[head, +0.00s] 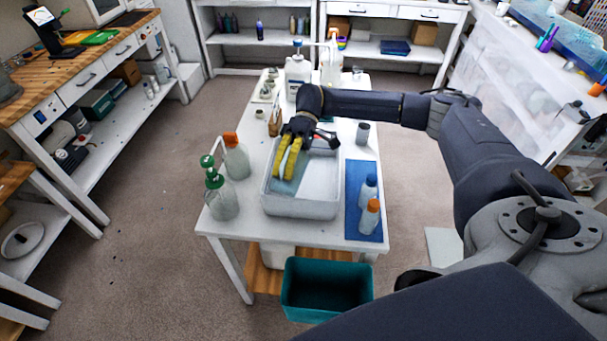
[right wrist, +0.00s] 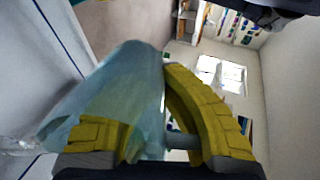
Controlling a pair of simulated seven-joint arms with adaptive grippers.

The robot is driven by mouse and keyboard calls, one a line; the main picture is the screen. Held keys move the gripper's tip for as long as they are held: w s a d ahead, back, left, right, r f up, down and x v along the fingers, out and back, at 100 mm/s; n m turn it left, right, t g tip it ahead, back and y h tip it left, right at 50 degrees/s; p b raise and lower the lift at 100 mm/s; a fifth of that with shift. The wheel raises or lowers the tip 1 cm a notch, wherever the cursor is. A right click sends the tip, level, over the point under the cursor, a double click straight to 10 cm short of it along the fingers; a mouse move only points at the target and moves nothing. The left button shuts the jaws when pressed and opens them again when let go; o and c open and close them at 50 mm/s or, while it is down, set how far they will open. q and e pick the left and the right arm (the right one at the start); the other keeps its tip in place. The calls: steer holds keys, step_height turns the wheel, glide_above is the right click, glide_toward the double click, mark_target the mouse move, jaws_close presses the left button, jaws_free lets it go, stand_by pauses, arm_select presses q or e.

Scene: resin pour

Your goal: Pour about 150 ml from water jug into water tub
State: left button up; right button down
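The water tub (head: 302,208) is a white rectangular tub on the white table. My right gripper (head: 287,163), with yellow fingers, is over the tub's left part. It is shut on the water jug (head: 291,186), a translucent bluish vessel. The jug is tilted and also fills the left of the right wrist view (right wrist: 125,90), between the two yellow fingers (right wrist: 150,135). Part of the jug is hidden by the fingers, and I cannot make out a stream of water. My left gripper is not in view.
Green-capped (head: 221,198) and orange-capped (head: 236,160) bottles stand left of the tub. A blue mat (head: 366,220) with two small bottles lies to its right. White jugs (head: 298,72) stand behind. A teal bin (head: 325,288) is below the table's front edge.

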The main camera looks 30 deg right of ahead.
steer(key=shift+w+d+y+p, duration=0.3)
steer(key=shift+d+y+p, duration=0.05)
steer(key=shift+y, duration=0.05)
steer(key=shift+s+a, duration=0.25)
steer(key=shift+s+a+r+t+h, duration=0.15)
steer(key=shift+s+a+t+h, duration=0.15)
steer(key=shift+t+h, duration=0.5)
steer(key=shift+a+f+t+h+b, duration=0.15)
steer(key=shift+t+h+b, duration=0.2)
steer(key=shift+h, duration=0.45)
steer(key=shift+a+f+t+h+b, duration=0.15)
steer(key=shift+t+h, duration=0.3)
steer(key=shift+h, duration=0.35)
steer(key=shift+r, duration=0.1)
